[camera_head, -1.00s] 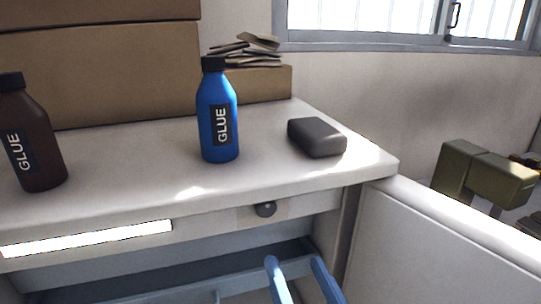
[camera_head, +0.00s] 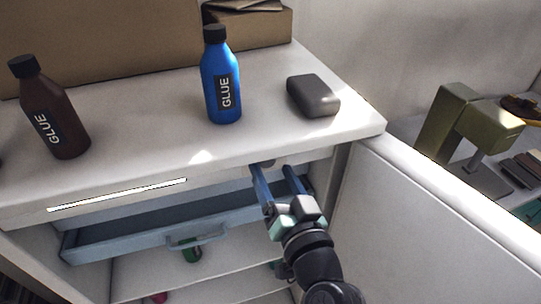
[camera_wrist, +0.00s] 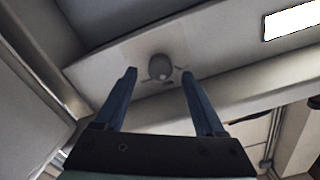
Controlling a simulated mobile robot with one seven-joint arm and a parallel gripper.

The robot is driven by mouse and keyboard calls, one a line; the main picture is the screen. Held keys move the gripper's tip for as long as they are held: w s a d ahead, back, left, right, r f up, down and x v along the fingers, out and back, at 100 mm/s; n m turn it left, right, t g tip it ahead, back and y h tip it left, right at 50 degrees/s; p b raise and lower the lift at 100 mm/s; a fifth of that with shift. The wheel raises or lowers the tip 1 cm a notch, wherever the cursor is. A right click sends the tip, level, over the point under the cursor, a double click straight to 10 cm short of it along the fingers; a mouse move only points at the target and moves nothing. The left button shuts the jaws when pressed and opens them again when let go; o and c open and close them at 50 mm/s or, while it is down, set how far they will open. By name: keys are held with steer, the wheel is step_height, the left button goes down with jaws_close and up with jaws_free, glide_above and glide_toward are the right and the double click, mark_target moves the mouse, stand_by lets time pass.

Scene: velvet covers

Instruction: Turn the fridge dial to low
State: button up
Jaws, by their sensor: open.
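The fridge dial (camera_wrist: 160,68) is a small grey round knob on the pale panel under the fridge's top edge. In the wrist view it sits ahead of my gripper (camera_wrist: 158,76), roughly centred between the two blue fingers. The fingers are open, one on each side of it in that view; whether they reach its depth I cannot tell. In the head view my gripper (camera_head: 276,168) is just below the top's front edge, and the dial (camera_head: 262,163) is mostly hidden behind a finger. The dial's setting cannot be read.
The fridge top (camera_head: 165,135) holds a brown glue bottle (camera_head: 58,115), a blue glue bottle (camera_head: 222,85) and a dark grey block (camera_head: 314,96). The open fridge door (camera_head: 430,230) stands right of my arm. A blue drawer (camera_head: 150,232) is inside, left of my arm.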

steer(key=shift+x, duration=1.15)
jaws_close()
